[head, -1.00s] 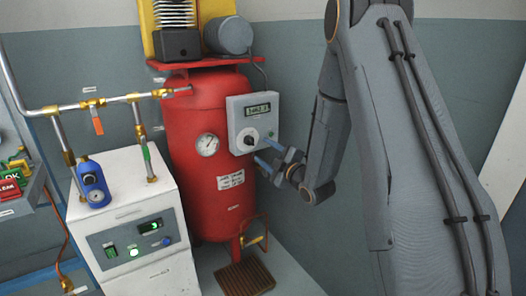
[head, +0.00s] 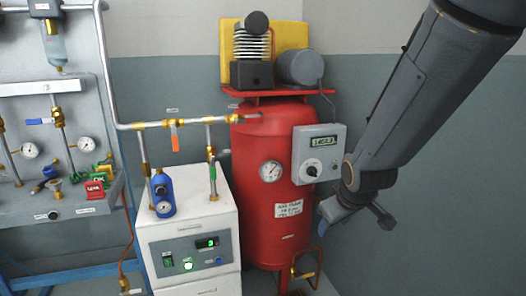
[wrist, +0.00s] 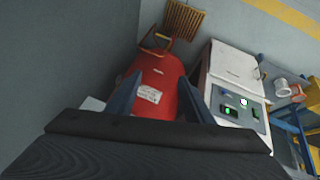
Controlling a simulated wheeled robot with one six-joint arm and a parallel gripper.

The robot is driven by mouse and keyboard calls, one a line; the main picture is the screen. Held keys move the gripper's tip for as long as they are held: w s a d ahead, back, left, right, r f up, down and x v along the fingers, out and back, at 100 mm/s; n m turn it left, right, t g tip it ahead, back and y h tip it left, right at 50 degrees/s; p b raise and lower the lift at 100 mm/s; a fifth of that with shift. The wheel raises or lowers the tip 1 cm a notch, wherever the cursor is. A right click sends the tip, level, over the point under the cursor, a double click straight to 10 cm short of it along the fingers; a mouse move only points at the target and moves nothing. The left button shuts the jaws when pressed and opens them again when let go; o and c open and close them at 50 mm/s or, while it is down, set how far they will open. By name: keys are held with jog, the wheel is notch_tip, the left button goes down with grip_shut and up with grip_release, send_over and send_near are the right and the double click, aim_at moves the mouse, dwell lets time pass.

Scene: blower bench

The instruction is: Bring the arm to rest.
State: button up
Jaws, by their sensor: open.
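My gripper (head: 352,214) is in the head view at the right, in front of the grey wall and just right of the red tank (head: 262,185). Its near parts hide some of its jaws there. In the wrist view its two blue-grey fingers (wrist: 158,100) stand apart with nothing between them, and the red tank with its white label lies beyond. My arm comes down from the upper right corner, bent at the wrist.
A white dryer cabinet (head: 188,245) with lit buttons stands left of the tank. A pipe with an orange-handled valve (head: 174,136) runs above it. A bench panel with gauges (head: 60,140) is at the far left. The wall to the right is bare.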

jog(key=s+a+r+m+g, duration=0.2)
jog(key=s+g, duration=0.1)
jog(key=s, duration=0.8)
jog(key=s+a+r+m+g, duration=0.1)
jog(key=s+a+m+g, duration=0.15)
jog(key=s, duration=0.85)
jog(key=d+r+p, duration=0.5)
jog(key=r+p, duration=0.1)
jog(key=p, duration=0.6)
jog(key=shift+m+g+p, duration=0.3)
jog(key=shift+m+g, duration=0.15)
jog(key=shift+s+f, duration=0.1)
jog(key=shift+c, duration=0.2)
